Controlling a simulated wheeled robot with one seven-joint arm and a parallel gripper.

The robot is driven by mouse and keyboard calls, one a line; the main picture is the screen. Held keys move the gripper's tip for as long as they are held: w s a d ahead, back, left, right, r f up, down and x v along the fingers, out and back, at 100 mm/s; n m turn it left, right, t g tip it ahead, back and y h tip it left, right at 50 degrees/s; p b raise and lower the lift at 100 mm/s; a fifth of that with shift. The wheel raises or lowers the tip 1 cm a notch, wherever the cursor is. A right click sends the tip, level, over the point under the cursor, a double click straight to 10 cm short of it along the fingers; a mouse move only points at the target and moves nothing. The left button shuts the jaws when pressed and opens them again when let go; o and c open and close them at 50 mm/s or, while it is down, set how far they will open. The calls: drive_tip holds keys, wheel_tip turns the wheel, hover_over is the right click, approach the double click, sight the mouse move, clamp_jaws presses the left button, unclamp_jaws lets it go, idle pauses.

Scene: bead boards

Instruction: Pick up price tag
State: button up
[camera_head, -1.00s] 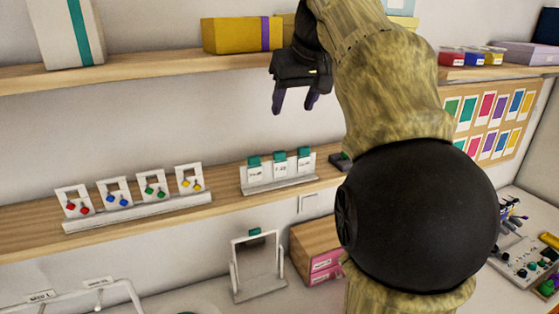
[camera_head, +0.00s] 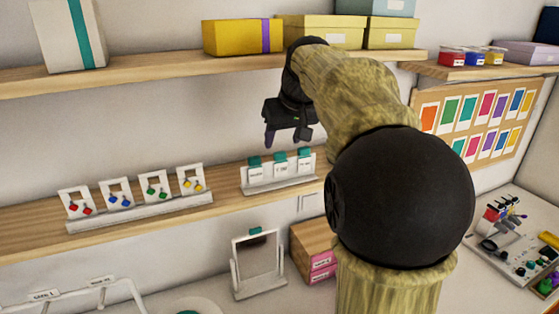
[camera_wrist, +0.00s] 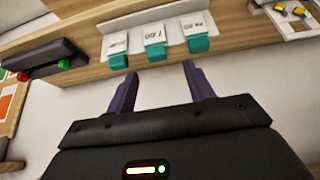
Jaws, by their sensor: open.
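Three white price tags with teal tops stand in a white holder (camera_head: 280,186) on the middle wooden shelf: a left tag (camera_head: 256,170), a middle tag (camera_head: 281,166) and a right tag (camera_head: 305,160). My gripper (camera_head: 289,141) is open and empty, above and in front of the tags in the head view. In the wrist view the open fingers (camera_wrist: 155,80) point toward the middle tag (camera_wrist: 154,42), apart from it. The other two tags (camera_wrist: 118,50) (camera_wrist: 196,35) stand on either side of it. The print on them is too small to read surely.
A rack (camera_head: 140,211) with several earring cards stands left of the tags on the same shelf. The upper shelf (camera_head: 130,74) with boxes runs above my gripper. A small mirror (camera_head: 257,262) and a wooden drawer box (camera_head: 313,250) stand below.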

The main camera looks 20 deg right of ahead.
sight(280, 153)
drive_tip(key=x, duration=0.1)
drive_tip(key=p+x, duration=0.1)
drive_tip(key=x, duration=0.1)
drive_tip(key=p+x, duration=0.1)
drive_tip(key=x, duration=0.1)
drive_tip(key=shift+s+d+f, duration=0.1)
drive_tip(key=shift+d+f, duration=0.1)
drive_tip(key=shift+d, duration=0.1)
drive_tip(key=shift+s, duration=0.1)
drive_tip(key=shift+a, duration=0.1)
clamp_jaws()
